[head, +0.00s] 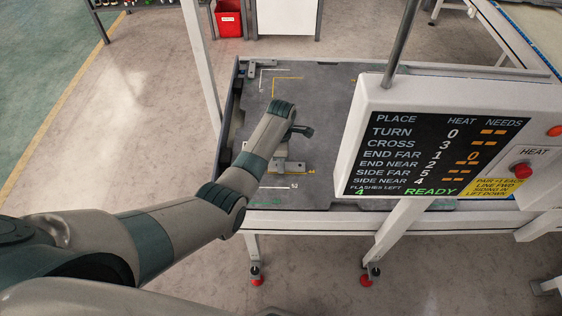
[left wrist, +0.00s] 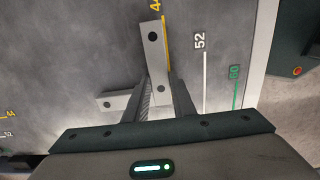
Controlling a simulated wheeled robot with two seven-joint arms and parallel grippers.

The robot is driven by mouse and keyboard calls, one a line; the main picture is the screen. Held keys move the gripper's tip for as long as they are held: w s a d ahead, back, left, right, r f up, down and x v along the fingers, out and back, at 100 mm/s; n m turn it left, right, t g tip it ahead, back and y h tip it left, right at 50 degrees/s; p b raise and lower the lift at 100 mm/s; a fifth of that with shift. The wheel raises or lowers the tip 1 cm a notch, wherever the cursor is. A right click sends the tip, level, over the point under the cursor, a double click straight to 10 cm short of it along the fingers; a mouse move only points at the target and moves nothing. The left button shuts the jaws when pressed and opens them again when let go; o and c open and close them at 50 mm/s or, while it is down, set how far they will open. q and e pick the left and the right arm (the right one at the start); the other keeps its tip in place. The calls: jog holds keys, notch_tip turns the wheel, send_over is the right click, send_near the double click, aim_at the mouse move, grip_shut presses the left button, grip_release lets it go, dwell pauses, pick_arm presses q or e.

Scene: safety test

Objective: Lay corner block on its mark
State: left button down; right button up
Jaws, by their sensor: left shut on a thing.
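The corner block is a light grey L-shaped piece with dark holes, seen in the left wrist view (left wrist: 153,45). My left gripper (left wrist: 163,92) is shut on it near the corner. One leg lies beside a yellow line (left wrist: 166,42); the other points left. In the head view the block (head: 290,167) shows below my left forearm, near the table's front, beside the yellow mark. My right gripper is not in view.
The dark grey table (head: 335,100) carries a white line numbered 52 (left wrist: 204,80) and a green one numbered 60 (left wrist: 236,95). Another grey block (head: 262,64) lies at the far left corner, near white and yellow corner marks. A sign panel (head: 440,145) stands at the right.

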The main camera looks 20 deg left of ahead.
pick_arm(q)
jog(key=shift+f, duration=0.1)
jog(key=c, duration=1.5)
grip_release()
notch_tip(320, 180, up, 12)
jog(key=shift+r+b, duration=0.15)
jog(key=shift+b, duration=0.15)
